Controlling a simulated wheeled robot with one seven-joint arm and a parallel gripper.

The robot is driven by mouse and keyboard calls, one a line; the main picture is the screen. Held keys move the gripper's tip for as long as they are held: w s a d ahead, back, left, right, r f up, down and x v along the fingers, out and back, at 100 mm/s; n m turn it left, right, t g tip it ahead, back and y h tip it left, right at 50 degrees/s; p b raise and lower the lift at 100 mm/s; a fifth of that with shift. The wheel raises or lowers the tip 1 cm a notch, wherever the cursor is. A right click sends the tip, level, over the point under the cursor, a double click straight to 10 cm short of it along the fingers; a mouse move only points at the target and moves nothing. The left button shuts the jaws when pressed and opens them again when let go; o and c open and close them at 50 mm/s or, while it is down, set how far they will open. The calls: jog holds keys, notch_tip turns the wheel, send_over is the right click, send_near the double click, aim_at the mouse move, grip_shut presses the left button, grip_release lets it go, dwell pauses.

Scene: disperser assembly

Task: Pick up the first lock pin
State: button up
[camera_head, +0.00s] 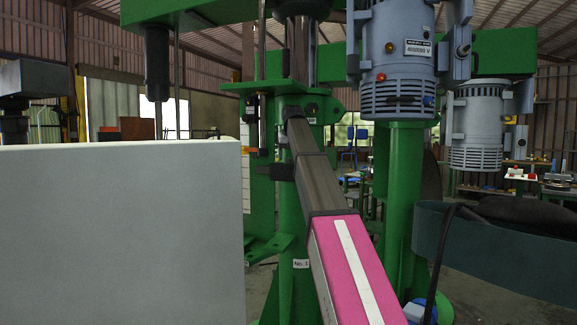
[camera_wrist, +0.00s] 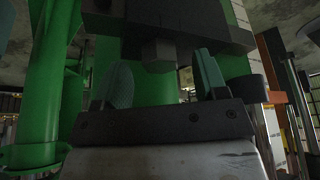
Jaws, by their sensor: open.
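In the wrist view my gripper (camera_wrist: 163,75) is open, with two teal finger pads spread apart. Between and just beyond the fingertips, a dark square-ended block (camera_wrist: 159,53) juts down from a larger dark part (camera_wrist: 185,22) on a green machine. The block looks to be near the gap between the fingers, and I see no grip on it. I cannot tell for sure whether this block is the first lock pin. The fingertips are not clearly visible in the head view, and no lock pin can be made out there.
In the head view, green disperser columns (camera_head: 400,190) and a grey motor (camera_head: 398,60) stand ahead, with a second motor (camera_head: 476,130) at right. A large pale panel (camera_head: 120,230) blocks the lower left. In the wrist view a green post (camera_wrist: 45,85) rises close at left.

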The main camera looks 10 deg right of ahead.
jog(key=shift+w+f, duration=0.25)
jog(key=shift+f, duration=0.3)
jog(key=shift+c, duration=0.3)
jog(key=c, duration=1.1)
jog(key=shift+r, duration=0.1)
